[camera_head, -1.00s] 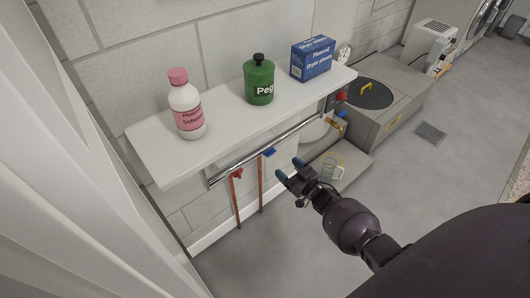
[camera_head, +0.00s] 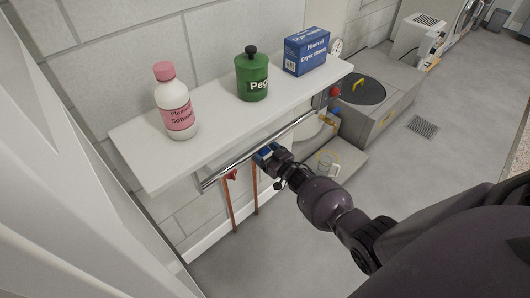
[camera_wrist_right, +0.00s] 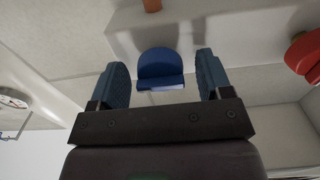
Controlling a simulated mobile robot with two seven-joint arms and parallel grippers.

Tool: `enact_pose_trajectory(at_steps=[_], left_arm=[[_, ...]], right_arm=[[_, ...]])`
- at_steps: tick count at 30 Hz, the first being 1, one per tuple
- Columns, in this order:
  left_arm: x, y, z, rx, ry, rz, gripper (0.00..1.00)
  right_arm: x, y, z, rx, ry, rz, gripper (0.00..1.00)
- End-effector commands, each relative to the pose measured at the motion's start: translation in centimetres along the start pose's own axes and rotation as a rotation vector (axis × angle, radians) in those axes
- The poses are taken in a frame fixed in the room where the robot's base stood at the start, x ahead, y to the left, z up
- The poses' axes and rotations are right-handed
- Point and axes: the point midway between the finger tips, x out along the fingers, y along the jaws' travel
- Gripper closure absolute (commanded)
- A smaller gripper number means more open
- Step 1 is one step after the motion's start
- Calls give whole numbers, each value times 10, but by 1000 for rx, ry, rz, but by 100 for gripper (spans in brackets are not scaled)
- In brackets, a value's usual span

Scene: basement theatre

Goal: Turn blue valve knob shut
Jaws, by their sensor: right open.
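The blue valve knob (camera_wrist_right: 160,66) is in the right wrist view, between the two fingers of my right gripper (camera_wrist_right: 160,82), with a gap on each side. In the head view my right gripper (camera_head: 267,154) is at the pipes under the shelf and covers most of the knob. The gripper is open. A red valve knob (camera_head: 232,174) is just left of it on its own copper pipe (camera_head: 229,203); red also shows at the right edge of the wrist view (camera_wrist_right: 305,55). My left gripper is not in view.
A white shelf (camera_head: 205,120) is above the valves, with a pink-capped bottle (camera_head: 176,105), green pot (camera_head: 252,78) and blue box (camera_head: 306,52). A metal rail (camera_head: 225,172) runs under its front edge. A glass mug (camera_head: 326,166) is to the right. Open floor lies in front.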

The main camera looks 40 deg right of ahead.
Motion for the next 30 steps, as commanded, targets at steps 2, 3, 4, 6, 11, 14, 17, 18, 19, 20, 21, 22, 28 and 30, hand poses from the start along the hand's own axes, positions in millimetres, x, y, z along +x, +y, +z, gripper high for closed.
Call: enact_pose_trajectory(at_steps=[2, 3, 4, 6, 11, 14, 17, 18, 19, 20, 21, 22, 28, 30], left_arm=[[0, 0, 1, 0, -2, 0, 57], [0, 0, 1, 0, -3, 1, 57], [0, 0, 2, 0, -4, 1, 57], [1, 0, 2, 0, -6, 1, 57], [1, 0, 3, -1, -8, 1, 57], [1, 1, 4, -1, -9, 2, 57], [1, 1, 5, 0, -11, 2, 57], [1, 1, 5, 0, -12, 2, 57], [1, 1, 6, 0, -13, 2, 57], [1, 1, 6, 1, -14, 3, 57], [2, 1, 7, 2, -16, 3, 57], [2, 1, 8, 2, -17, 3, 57], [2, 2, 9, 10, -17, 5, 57], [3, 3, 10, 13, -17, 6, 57]], right_arm=[[0, 0, 0, 0, 0, 0, 29], [0, 0, 0, 0, 0, 0, 36], [0, 0, 0, 0, 0, 0, 40], [0, 0, 0, 0, 0, 0, 51], [0, 0, 0, 0, 0, 0, 75], [0, 0, 0, -2, 0, 0, 77], [-1, 0, 1, -11, -1, 0, 77], [-1, 0, 1, -18, -1, 0, 77], [-1, 0, 1, -25, -2, 0, 77], [-1, 0, 1, -32, -2, 0, 77], [-1, 0, 2, -47, -2, 0, 77], [-1, 0, 2, -59, -2, 0, 77], [-2, 0, 4, -185, -4, -3, 77], [-2, 0, 4, -244, -5, -2, 77]])
